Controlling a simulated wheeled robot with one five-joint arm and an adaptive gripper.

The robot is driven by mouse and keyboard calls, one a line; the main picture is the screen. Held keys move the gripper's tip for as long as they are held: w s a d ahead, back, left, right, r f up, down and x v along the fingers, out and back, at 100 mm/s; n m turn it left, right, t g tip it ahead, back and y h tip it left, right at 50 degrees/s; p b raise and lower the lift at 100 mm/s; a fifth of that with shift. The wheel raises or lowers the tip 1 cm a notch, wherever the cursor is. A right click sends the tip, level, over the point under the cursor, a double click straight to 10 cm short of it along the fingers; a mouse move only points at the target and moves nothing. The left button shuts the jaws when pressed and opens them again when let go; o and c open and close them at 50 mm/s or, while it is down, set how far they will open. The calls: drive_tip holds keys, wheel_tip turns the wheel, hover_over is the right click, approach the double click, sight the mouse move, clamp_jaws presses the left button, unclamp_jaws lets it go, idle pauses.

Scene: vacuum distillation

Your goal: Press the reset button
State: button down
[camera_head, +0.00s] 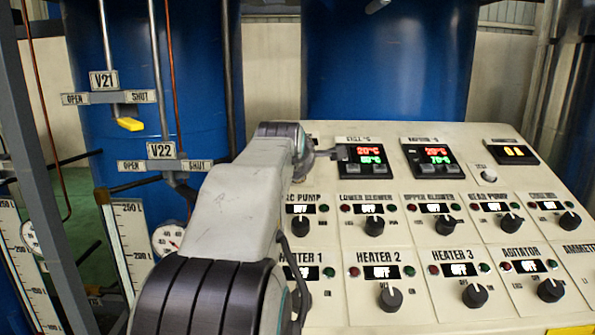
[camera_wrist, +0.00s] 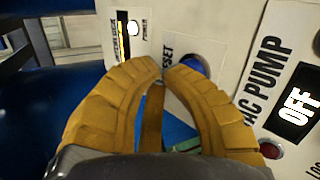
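A white plate with a partly hidden label ending in "SET" (camera_wrist: 168,58) shows beyond my fingers in the wrist view. A round blue button (camera_wrist: 194,64) sits beside that label, its lower part covered by my right finger. My gripper (camera_wrist: 160,77) has two ochre fingers whose tips come together just in front of the plate. Nothing shows held between the tips. I cannot tell whether a fingertip touches the button. In the head view my arm reaches over the left part of the panel and hides the button and most of my gripper.
The sloped control panel (camera_head: 520,232) carries several dark knobs, small lamps and displays reading OFF. The VAC PUMP display (camera_wrist: 297,103) is right of my fingers. Valve handles V21 (camera_head: 130,124) and V22, a metal frame and blue tanks (camera_head: 385,60) stand left and behind.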

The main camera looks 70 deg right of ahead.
drive_tip(key=r+p, duration=0.1)
drive_tip(key=a+r+p, duration=0.1)
drive_tip(key=r, duration=0.1)
drive_tip(key=a+r, duration=0.1)
drive_tip(key=r, duration=0.1)
drive_tip(key=shift+s+r+p, duration=0.1)
drive_tip(key=shift+s+p, duration=0.25)
drive_tip(key=shift+p, duration=0.05)
idle(0.9)
